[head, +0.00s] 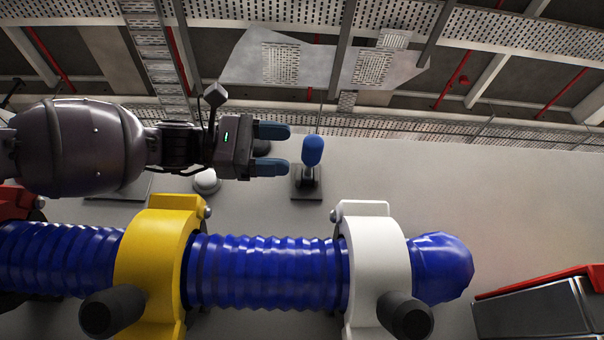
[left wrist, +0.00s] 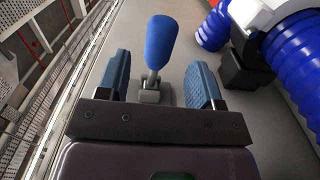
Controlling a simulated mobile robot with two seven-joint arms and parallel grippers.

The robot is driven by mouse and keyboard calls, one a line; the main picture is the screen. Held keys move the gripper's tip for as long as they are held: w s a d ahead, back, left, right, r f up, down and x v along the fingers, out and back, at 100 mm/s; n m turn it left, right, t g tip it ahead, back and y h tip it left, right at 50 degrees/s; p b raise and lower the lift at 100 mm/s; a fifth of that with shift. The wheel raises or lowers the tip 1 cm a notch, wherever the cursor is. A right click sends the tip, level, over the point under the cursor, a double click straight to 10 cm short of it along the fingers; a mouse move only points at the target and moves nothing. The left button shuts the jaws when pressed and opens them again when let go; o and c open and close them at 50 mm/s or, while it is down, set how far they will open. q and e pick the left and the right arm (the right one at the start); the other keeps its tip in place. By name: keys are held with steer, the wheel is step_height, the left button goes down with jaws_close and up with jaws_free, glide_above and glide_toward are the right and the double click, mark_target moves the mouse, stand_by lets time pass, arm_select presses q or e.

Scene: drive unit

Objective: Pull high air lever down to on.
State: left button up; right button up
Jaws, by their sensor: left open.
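The air lever has a blue handle (head: 313,150) on a grey base plate (head: 306,187) fixed to the light wall. In the head view the handle points up. My left gripper (head: 290,148) comes in from the left and is open, its two blue fingers pointing at the lever, with the handle just beyond the tips. In the left wrist view the blue handle (left wrist: 161,42) stands ahead, between the lines of the open fingers (left wrist: 160,82), and nothing is gripped. I see no contact with the handle. My right gripper is not in view.
A ribbed blue hose (head: 265,272) runs below the lever, through a yellow clamp (head: 150,262) and a white clamp (head: 375,262). A white round knob (head: 206,182) sits below my left gripper. The wall right of the lever is clear.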

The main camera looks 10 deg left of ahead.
arm_select(q)
steer(key=shift+s+a, duration=0.25)
steer(key=shift+a, duration=1.05)
steer(key=shift+s+a, duration=0.25)
steer(key=shift+a, duration=1)
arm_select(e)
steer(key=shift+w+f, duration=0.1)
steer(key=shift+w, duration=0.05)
arm_select(q)
steer(key=shift+d, duration=0.1)
